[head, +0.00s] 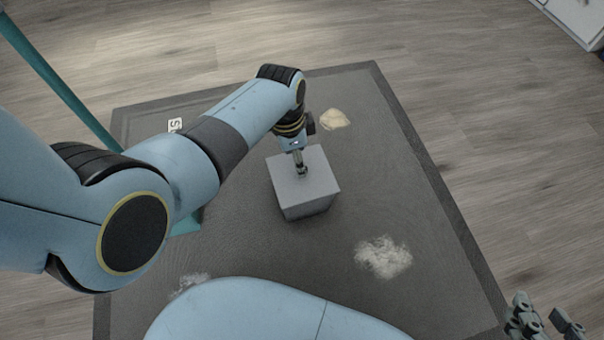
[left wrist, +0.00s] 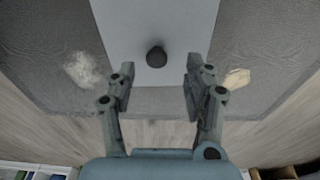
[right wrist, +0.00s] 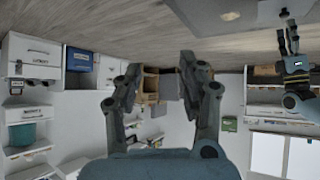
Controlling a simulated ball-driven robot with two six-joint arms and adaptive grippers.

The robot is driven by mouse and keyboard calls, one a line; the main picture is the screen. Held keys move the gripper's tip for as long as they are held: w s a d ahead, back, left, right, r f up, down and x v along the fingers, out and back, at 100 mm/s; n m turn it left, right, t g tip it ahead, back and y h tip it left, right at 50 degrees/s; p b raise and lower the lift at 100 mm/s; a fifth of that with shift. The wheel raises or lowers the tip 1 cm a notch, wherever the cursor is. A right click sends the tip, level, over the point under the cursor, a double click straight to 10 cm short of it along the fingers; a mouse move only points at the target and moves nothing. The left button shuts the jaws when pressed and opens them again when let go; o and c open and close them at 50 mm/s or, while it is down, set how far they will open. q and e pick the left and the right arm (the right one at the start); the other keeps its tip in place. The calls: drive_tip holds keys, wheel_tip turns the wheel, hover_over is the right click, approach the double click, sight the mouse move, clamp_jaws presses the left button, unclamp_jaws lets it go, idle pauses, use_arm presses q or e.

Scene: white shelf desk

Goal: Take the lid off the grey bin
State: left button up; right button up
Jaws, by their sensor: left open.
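The grey bin (head: 306,208) stands on the dark mat, with its flat grey lid (head: 318,175) on top. In the left wrist view the lid (left wrist: 155,20) fills the top middle, with a dark round knob (left wrist: 157,57) on it. My left gripper (head: 301,170) is right above the lid's middle, pointing down. In the left wrist view its fingers (left wrist: 159,73) are apart, one on each side of the knob, without visible contact. My right gripper (head: 541,312) is at the lower right of the head view, away from the bin; its fingers (right wrist: 160,68) are apart and empty.
The dark mat (head: 250,250) lies on a wooden floor. A pale fluffy patch (head: 383,257) is right of the bin, a cream scrap (head: 334,119) behind it, and a white tag (head: 175,125) at the far left. White shelving (right wrist: 85,70) shows in the right wrist view.

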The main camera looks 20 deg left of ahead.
sight(320, 181)
use_arm(q)
drive_tip(key=shift+s+d+f+b, duration=0.1)
drive_tip(key=shift+f+b, duration=0.2)
drive_tip(key=shift+f, duration=0.35)
drive_tip(key=shift+d+f+b, duration=0.25)
drive_tip(key=shift+f+b, duration=0.5)
drive_tip(key=shift+b, duration=0.05)
drive_tip(key=shift+d+f+b, duration=0.1)
drive_tip(key=shift+f+b, duration=0.6)
drive_tip(key=shift+f, duration=0.15)
use_arm(e)
drive_tip(key=w+a+r+t, duration=0.1)
drive_tip(key=w+r+t, duration=0.3)
drive_tip(key=r, duration=0.2)
drive_tip(key=w+r+n+t+y, duration=0.1)
drive_tip(key=w+r+t, duration=0.3)
drive_tip(key=r+t, duration=0.1)
drive_tip(key=shift+w+a+r+y, duration=0.3)
drive_tip(key=shift+a+r, duration=0.1)
drive_tip(key=shift+r, duration=0.5)
use_arm(q)
drive_tip(key=shift+c, duration=0.4)
clamp_jaws()
